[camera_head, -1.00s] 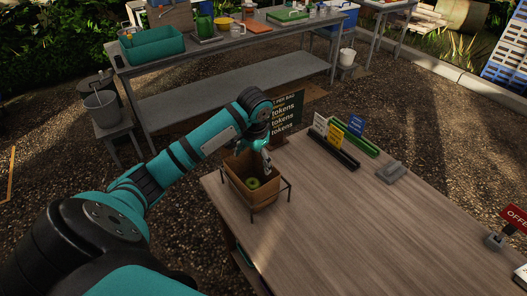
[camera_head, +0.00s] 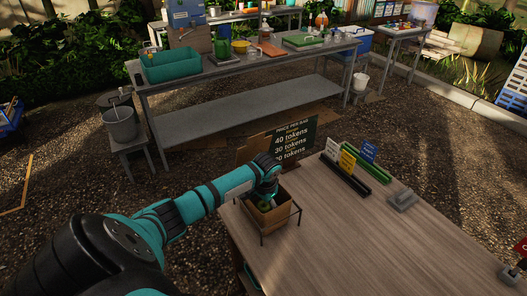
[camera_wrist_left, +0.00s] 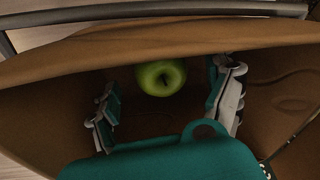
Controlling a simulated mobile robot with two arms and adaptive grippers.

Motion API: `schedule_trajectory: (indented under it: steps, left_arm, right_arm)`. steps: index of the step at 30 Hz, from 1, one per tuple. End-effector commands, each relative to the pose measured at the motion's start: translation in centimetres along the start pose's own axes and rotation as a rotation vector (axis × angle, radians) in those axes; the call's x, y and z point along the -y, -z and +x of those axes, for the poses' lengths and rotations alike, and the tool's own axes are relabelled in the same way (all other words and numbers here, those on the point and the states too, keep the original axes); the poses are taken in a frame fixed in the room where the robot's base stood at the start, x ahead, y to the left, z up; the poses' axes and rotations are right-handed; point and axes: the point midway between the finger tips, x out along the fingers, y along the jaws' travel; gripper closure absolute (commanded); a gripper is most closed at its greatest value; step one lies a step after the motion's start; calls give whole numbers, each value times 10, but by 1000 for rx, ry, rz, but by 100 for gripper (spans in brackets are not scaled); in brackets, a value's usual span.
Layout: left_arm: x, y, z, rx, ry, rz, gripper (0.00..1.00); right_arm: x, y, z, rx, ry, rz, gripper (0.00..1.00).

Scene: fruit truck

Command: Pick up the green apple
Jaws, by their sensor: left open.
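The green apple (camera_wrist_left: 160,77) lies at the bottom of an open brown paper bag (camera_wrist_left: 45,125), seen in the left wrist view. The bag (camera_head: 268,219) stands in a dark wire frame on the wooden table in the head view. My left gripper (camera_wrist_left: 166,92) is open and reaches down inside the bag. Its two fingers stand to the left and right of the apple, with gaps between, and are not closed on it. In the head view the left gripper (camera_head: 265,199) is at the bag's mouth, partly hidden by the bag. My right gripper is not in view.
The wire frame (camera_head: 298,212) surrounds the bag closely. A dark price board (camera_head: 292,140) stands behind it. Card holders (camera_head: 358,172) and a grey block (camera_head: 403,201) stand farther right on the table (camera_head: 345,240). The table's middle is clear. A grey bench (camera_head: 240,115) stands at the back.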

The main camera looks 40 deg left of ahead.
Motion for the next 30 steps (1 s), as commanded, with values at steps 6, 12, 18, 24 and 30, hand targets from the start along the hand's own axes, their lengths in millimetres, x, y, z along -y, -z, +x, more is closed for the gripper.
schedule_trajectory:
  steps: [6,12,18,24,30]
  left_arm:
    - [-1,0,28,2,-1,0,14]
    - [0,0,30,-1,0,1,14]
    - [0,0,30,-1,0,1,31]
    - [0,0,30,0,0,1,57]
    - [0,0,30,-1,0,0,81]
  right_arm:
    - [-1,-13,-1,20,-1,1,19]
    - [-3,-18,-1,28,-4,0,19]
    - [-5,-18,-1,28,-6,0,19]
    - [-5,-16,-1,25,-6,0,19]
    - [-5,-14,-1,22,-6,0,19]
